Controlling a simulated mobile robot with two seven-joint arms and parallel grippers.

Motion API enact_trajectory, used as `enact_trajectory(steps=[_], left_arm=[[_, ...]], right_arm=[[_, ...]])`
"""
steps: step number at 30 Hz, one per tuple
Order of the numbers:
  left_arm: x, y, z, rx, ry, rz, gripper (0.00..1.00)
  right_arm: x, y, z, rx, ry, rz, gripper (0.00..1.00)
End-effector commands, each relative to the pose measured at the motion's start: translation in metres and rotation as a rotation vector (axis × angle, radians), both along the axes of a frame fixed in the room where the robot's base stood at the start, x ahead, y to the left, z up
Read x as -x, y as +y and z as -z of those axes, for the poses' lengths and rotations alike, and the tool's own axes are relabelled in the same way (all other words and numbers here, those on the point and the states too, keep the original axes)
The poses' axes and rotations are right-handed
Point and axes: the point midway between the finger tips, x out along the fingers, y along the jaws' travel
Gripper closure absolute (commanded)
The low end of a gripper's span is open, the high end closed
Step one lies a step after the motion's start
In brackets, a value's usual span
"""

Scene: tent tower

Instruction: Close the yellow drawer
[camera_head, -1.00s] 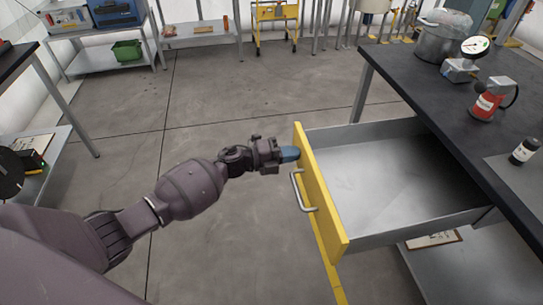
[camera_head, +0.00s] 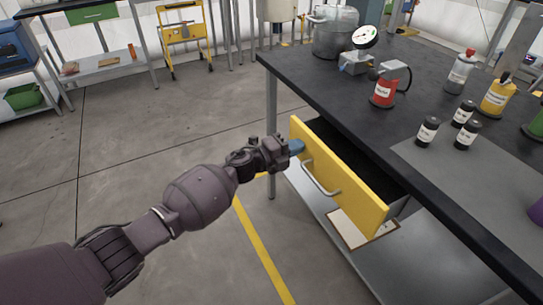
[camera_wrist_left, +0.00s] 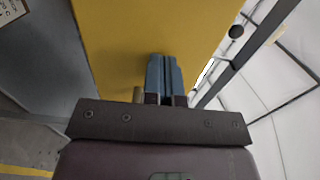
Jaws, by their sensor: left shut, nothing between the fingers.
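The exact contact is hidden. My right gripper is not in view.
The black table (camera_head: 300,72) holds a metal pot (camera_head: 335,32), a gauge (camera_head: 364,38), a red bottle (camera_head: 384,90) and several dark bottles. A lower shelf (camera_head: 335,245) with a clipboard lies below the drawer. The floor to the left is clear.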

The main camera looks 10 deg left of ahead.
Motion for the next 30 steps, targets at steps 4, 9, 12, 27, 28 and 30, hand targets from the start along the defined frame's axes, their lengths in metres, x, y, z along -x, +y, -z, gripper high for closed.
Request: enact_trajectory(steps=[4,9,12,27,28,30], left_arm=[[-0.019,-0.031,0.009,0.0,0.009,0.002,1.0],[-0.036,-0.055,0.007,0.001,0.007,0.0,1.0],[-0.043,-0.064,0.006,-0.001,0.006,0.0,1.0],[-0.053,-0.078,-0.003,0.001,-0.003,-0.002,1.0],[-0.053,-0.078,-0.003,0.001,-0.003,-0.002,1.0],[-0.053,-0.078,-0.004,0.002,-0.005,-0.002,1.0]], right_arm=[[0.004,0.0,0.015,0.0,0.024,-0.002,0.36],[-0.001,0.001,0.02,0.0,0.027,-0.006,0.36],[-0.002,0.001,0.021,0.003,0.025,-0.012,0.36],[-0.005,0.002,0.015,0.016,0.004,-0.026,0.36],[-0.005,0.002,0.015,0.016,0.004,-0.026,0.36],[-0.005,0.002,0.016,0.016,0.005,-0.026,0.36]])
